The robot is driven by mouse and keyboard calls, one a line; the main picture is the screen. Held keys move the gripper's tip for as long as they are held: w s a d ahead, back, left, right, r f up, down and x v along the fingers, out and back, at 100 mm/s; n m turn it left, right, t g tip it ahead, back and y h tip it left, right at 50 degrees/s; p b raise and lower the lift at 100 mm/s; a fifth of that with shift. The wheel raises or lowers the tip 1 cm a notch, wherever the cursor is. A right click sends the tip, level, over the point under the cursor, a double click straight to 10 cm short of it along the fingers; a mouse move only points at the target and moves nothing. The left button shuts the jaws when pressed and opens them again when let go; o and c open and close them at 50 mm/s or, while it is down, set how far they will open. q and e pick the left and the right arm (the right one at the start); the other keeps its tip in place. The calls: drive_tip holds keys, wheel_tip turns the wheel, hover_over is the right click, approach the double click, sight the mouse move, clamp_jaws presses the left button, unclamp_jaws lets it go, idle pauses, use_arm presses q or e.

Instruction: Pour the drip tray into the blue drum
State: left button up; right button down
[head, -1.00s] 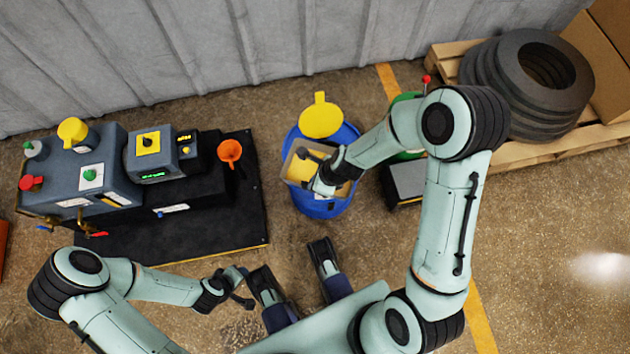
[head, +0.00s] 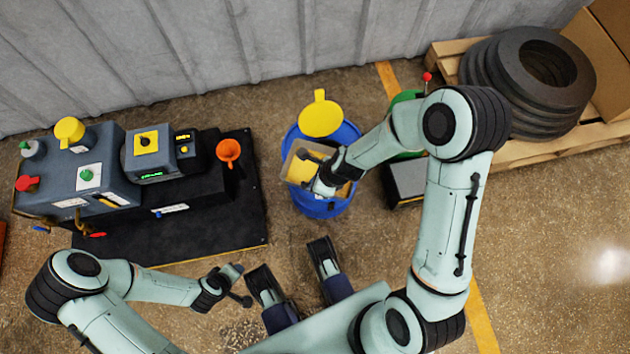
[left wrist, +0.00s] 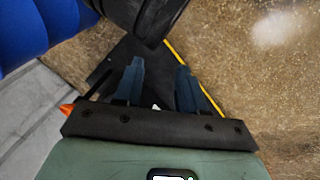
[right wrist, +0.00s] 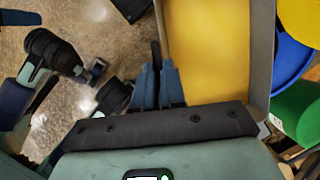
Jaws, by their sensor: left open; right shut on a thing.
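The drip tray (head: 291,172) is a shallow beige-grey tray with yellow contents, above the open mouth of the blue drum (head: 318,208). In the right wrist view, the yellow inside the tray (right wrist: 207,50) fills much of the picture, with a grey wall on its right. My right gripper (right wrist: 158,72) is shut on the tray's near wall; the arm hides part of tray and drum in the head view. The drum's edge shows in the right wrist view (right wrist: 290,62). My left gripper (head: 240,285) is open and empty, low at the left; its parted fingers show in the left wrist view (left wrist: 160,75).
A yellow round lid (head: 320,119) stands behind the drum's mouth. A grey pump machine (head: 75,170) with an orange funnel (head: 228,150) stands on a black base at left. A green object (head: 405,97) is right of the drum. A pallet (head: 560,142) holds black rings.

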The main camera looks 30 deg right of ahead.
use_arm(q)
drive_tip(key=shift+w+a+f+b, duration=0.25)
drive_tip(key=shift+w+f+b, duration=0.1)
drive_tip(key=shift+w, duration=0.2)
use_arm(e)
drive_tip(key=shift+f, duration=0.35)
use_arm(q)
drive_tip(key=shift+w+a+f, duration=0.1)
drive_tip(key=shift+w, duration=0.1)
use_arm(e)
drive_tip(key=shift+w+d+f+g+y, duration=0.2)
drive_tip(key=shift+f+g+y, duration=0.05)
drive_tip(key=shift+g+y, duration=0.05)
use_arm(q)
drive_tip(key=shift+s+r, duration=0.2)
drive_tip(key=shift+s, duration=0.05)
use_arm(e)
drive_tip(key=shift+r, duration=0.2)
